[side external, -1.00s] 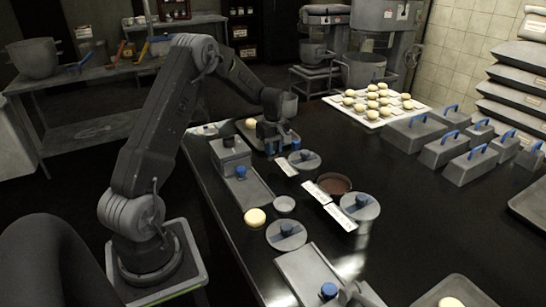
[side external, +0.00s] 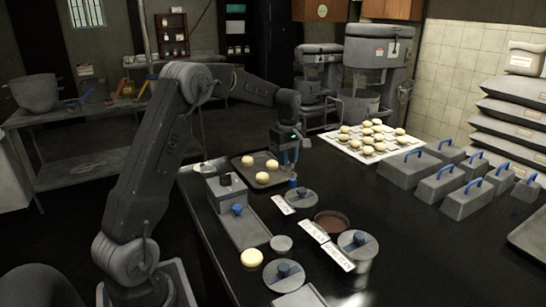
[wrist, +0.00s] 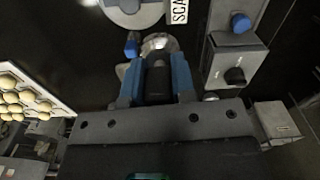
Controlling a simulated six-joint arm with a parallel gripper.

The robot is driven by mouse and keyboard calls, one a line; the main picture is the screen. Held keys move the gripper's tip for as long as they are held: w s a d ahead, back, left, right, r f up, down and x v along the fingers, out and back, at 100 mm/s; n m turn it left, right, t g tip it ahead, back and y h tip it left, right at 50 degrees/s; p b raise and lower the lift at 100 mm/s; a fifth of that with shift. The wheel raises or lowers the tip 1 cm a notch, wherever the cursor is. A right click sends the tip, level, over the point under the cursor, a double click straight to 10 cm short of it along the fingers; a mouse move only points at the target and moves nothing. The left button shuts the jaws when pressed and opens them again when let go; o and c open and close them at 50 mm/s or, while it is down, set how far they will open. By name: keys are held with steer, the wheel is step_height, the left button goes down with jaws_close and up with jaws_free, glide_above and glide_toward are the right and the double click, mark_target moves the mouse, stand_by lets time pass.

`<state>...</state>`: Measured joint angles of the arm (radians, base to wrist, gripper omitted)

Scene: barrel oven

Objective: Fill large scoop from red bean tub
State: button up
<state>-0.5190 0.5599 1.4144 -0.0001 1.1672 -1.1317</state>
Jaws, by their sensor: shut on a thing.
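My gripper (side external: 289,158) hangs above the back part of the dark counter, near the right edge of a tray of dough balls. In the wrist view its blue fingers (wrist: 156,78) are shut around a dark handle with a shiny metal head beyond it, which looks like a scoop (wrist: 158,43). The scoop's size and whether anything is in it cannot be told. An open round tub with reddish-brown filling (side external: 331,223), probably the red bean tub, stands nearer the camera and to the right of my gripper. My gripper is well apart from it.
Lidded round tubs (side external: 358,240) and white label cards (side external: 310,232) surround the open tub. A tray with a few dough balls (side external: 247,170) lies left of my gripper. Grey boxes with blue handles (side external: 467,200) stand right.

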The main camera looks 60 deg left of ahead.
steer(key=w+d, duration=0.3)
steer(key=d, duration=0.5)
steer(key=w+d, duration=0.2)
steer(key=d, duration=0.7)
steer(key=shift+w+a+f, duration=0.1)
steer(key=shift+a+f, duration=0.05)
steer(key=shift+f, duration=2.6)
steer(key=shift+a+f, duration=0.15)
steer(key=shift+f, duration=2.6)
steer(key=shift+f, duration=0.6)
steer(key=shift+r, duration=0.15)
step_height(320, 180, up, 7)
